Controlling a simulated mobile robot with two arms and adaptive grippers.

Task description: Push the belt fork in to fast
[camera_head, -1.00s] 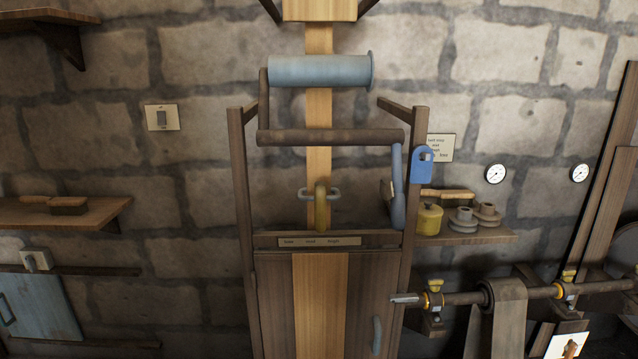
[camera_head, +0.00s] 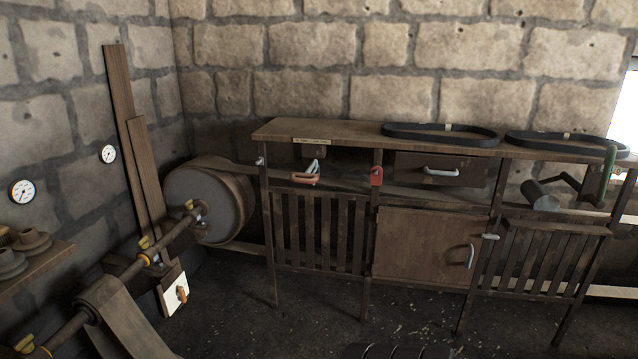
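Neither of my grippers is in view. I cannot make out a part that is surely the belt fork in the present view. A shaft (camera_head: 117,278) with yellow-topped bearings runs from the lower left to a large grey-faced wheel (camera_head: 203,205) by the corner. A wide belt (camera_head: 122,322) hangs over the shaft at the lower left. A white plate with an orange lever (camera_head: 182,295) sits below the shaft. On the bench, an orange-red handle with a grey part (camera_head: 306,175) shows under a small label too small to read.
A long wooden bench (camera_head: 350,133) with slatted gates and a cupboard door (camera_head: 425,246) stands along the back wall. Two black belt loops (camera_head: 440,134) (camera_head: 566,145) lie on top. The dark floor in front looks mostly clear.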

